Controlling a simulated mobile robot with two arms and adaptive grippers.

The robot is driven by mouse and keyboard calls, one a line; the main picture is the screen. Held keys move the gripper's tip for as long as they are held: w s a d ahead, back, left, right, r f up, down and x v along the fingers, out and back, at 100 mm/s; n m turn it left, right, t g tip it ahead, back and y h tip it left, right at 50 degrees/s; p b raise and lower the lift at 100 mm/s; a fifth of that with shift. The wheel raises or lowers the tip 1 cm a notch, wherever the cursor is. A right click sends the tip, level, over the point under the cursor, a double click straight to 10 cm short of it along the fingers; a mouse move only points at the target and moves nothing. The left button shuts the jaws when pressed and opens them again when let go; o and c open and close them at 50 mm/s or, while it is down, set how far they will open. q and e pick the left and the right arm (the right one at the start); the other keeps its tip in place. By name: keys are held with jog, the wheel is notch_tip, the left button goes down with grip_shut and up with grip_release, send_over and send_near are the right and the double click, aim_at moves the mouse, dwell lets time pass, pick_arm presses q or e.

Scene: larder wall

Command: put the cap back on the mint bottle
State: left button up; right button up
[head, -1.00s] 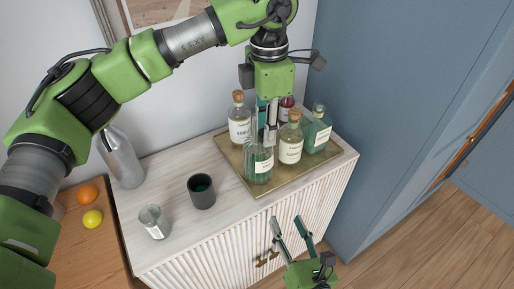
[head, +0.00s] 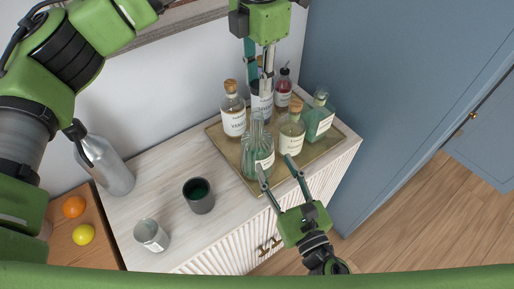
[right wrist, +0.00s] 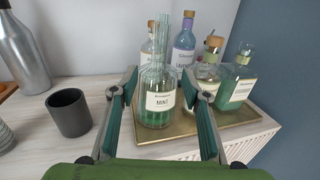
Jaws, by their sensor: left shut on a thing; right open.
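The mint bottle (head: 256,146) is ribbed clear-green glass and stands upright on the tray; no cap shows on its neck. In the right wrist view its MINT label faces me (right wrist: 160,101). My left gripper (head: 261,72) is above and behind it, in front of the lavender bottle. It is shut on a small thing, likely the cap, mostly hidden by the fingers. My right gripper (head: 278,171) is open in front of the mint bottle. In the right wrist view the bottle appears between its fingers (right wrist: 160,82), slightly beyond them; I cannot see contact.
The brass tray (head: 232,160) also holds a vodka bottle (head: 233,118), a lavender bottle (right wrist: 183,60), a corked bottle (head: 291,133), a teal bottle (head: 318,122) and a red bottle (head: 284,92). A dark cup (head: 199,198), glass (head: 151,236) and steel bottle (head: 108,168) stand left.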

aim_at(260, 136)
jog(key=x, duration=1.2)
jog(key=shift+w+a+f, duration=0.15)
jog(key=shift+w, duration=0.1)
grip_shut()
